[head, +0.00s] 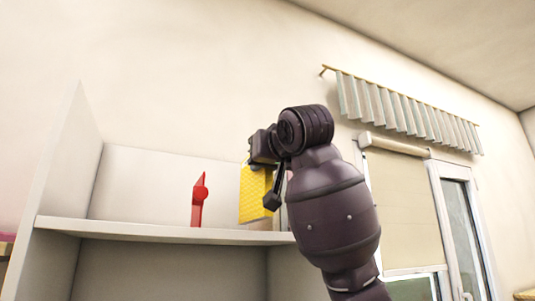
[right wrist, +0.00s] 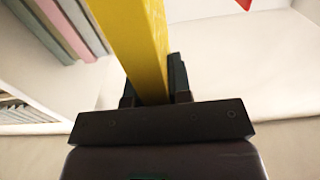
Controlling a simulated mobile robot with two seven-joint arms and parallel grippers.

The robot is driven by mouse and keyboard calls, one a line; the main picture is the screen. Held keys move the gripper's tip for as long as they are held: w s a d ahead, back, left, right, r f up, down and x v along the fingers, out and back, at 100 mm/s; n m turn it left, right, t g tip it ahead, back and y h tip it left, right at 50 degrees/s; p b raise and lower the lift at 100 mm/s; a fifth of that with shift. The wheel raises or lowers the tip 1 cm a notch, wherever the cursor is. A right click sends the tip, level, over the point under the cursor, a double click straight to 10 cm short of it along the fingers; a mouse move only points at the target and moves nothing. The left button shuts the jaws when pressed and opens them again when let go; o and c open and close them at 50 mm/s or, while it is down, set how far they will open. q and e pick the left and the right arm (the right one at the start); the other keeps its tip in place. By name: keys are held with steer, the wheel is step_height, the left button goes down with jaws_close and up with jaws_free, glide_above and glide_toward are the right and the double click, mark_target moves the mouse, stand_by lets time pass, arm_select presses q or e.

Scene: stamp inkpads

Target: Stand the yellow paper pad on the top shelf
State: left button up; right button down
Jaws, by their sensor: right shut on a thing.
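The yellow paper pad (head: 254,194) is held upright at the right part of the top shelf (head: 150,230) in the head view. My right gripper (head: 268,175) is shut on it. In the right wrist view the pad (right wrist: 140,45) runs up between the two dark fingers of the gripper (right wrist: 153,82). In the head view the pad's lower edge is close to the shelf board; I cannot tell if it touches. Part of the pad is hidden behind my gripper and arm. My left gripper is not in view.
A red object (head: 198,200) stands on the top shelf left of the pad, with a gap between. The shelf has a left side wall (head: 72,165) and a back panel. Several upright books (right wrist: 62,25) show at upper left in the right wrist view.

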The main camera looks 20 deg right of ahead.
mark_target(246, 183)
arm_select(q)
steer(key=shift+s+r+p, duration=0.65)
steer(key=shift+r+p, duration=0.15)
steer(key=shift+p, duration=0.85)
arm_select(e)
steer(key=shift+w+a+f, duration=0.1)
steer(key=shift+w+f, duration=0.2)
steer(key=shift+w, duration=1.35)
steer(key=shift+w+f, duration=0.3)
steer(key=shift+w, duration=1.35)
steer(key=shift+w+a+f, duration=0.1)
steer(key=shift+w+f, duration=0.2)
steer(key=shift+w, duration=1.35)
steer(key=c, duration=1)
jaws_free()
steer(key=shift+o, duration=0.2)
steer(key=shift+f, duration=0.1)
arm_select(q)
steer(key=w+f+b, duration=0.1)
steer(key=b, duration=0.2)
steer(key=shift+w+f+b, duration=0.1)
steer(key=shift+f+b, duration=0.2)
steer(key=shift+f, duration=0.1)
arm_select(e)
steer(key=s, duration=1.1)
steer(key=shift+d, duration=0.25)
